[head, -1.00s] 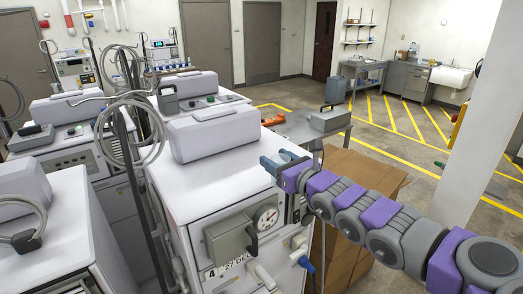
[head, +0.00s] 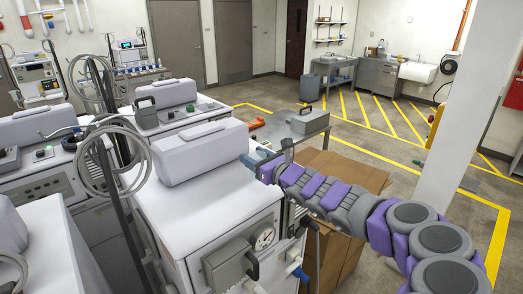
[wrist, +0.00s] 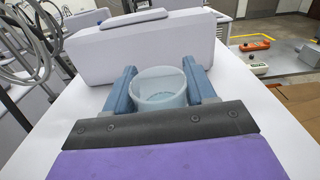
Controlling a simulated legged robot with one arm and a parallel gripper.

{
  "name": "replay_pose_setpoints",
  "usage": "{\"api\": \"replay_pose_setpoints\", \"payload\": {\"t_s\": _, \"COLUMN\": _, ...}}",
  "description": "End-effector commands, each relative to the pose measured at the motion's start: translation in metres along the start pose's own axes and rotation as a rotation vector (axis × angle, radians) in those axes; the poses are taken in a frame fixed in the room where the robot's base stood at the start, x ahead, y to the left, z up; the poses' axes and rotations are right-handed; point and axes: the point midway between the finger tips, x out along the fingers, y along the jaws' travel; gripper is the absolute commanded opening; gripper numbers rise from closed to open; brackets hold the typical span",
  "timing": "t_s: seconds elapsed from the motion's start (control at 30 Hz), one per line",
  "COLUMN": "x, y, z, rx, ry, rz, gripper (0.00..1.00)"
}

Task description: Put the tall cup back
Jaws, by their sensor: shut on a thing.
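A translucent pale-blue cup (wrist: 159,88) stands between the two blue fingers of my gripper (wrist: 160,72) in the wrist view, its open rim facing up. My gripper is shut on it. White machine top shows around the cup; whether its base touches that top is hidden. In the head view, my gripper (head: 258,160) is at the right edge of the white machine (head: 185,205), beside the white box-shaped housing (head: 203,150) on top. I cannot make out the cup in the head view.
Cardboard boxes (head: 345,178) stand right of the machine. Behind them, a grey metal table (head: 285,130) carries a grey case (head: 310,122) and an orange item (head: 257,123). Hose coils and a pole (head: 118,200) stand on the left. Yellow-striped floor at the right is open.

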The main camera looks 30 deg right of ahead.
Motion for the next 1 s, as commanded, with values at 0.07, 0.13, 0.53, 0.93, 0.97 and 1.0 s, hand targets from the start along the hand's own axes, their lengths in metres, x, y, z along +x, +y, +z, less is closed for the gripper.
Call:
{"api": "replay_pose_setpoints", "payload": {"t_s": 0.07, "x": 0.009, "y": -0.016, "z": -0.003, "rx": -0.001, "ry": 0.004, "rz": -0.006, "gripper": 0.18}}
{"api": "replay_pose_setpoints", "payload": {"t_s": 0.13, "x": 0.017, "y": -0.026, "z": -0.005, "rx": 0.000, "ry": 0.006, "rz": -0.001, "gripper": 0.18}}
{"api": "replay_pose_setpoints", "payload": {"t_s": 0.53, "x": 0.040, "y": -0.061, "z": -0.009, "rx": 0.001, "ry": 0.001, "rz": -0.005, "gripper": 0.18}}
{"api": "replay_pose_setpoints", "payload": {"t_s": 0.93, "x": 0.046, "y": -0.065, "z": -0.038, "rx": 0.004, "ry": 0.000, "rz": -0.001, "gripper": 0.18}}
{"api": "replay_pose_setpoints", "payload": {"t_s": 0.97, "x": 0.046, "y": -0.066, "z": -0.041, "rx": 0.004, "ry": -0.001, "rz": -0.002, "gripper": 0.18}}
{"api": "replay_pose_setpoints", "payload": {"t_s": 1.0, "x": 0.046, "y": -0.066, "z": -0.044, "rx": 0.004, "ry": -0.002, "rz": -0.002, "gripper": 0.18}}
